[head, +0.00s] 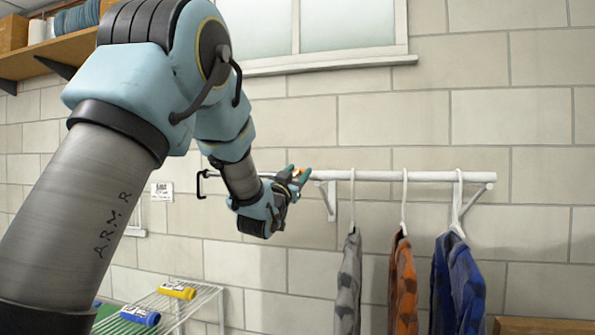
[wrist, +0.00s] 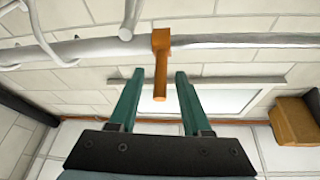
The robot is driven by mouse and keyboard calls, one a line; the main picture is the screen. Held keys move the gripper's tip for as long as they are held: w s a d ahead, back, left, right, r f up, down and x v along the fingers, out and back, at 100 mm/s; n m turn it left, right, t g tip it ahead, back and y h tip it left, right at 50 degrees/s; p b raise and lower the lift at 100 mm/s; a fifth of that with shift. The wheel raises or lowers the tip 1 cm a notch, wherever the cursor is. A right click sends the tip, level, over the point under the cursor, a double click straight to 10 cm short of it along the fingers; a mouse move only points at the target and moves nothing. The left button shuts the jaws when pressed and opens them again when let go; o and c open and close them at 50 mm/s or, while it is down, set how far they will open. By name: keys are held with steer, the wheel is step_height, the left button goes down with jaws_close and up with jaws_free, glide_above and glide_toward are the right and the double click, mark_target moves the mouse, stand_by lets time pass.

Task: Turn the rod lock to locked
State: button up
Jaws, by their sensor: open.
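The rod lock is an orange collar with a short lever (wrist: 160,72) on the pale wall rod, and its lever points downward in the wrist view. In the head view only a small orange bit (head: 297,172) shows between the fingers. My gripper (head: 292,176) is at the rod, left of the hanging clothes. In the wrist view its two green fingers (wrist: 158,84) are open, one on each side of the lever. Gaps show on both sides, with no visible contact.
The rod (head: 375,176) carries several hangers with grey, orange and blue garments (head: 457,280) to the right. A bracket (head: 329,198) is close to my gripper. A black hook (head: 201,184) is at the rod's left end. A wire rack (head: 204,297) stands below.

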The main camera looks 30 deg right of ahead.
jaws_close()
stand_by(0.3)
stand_by(1.1)
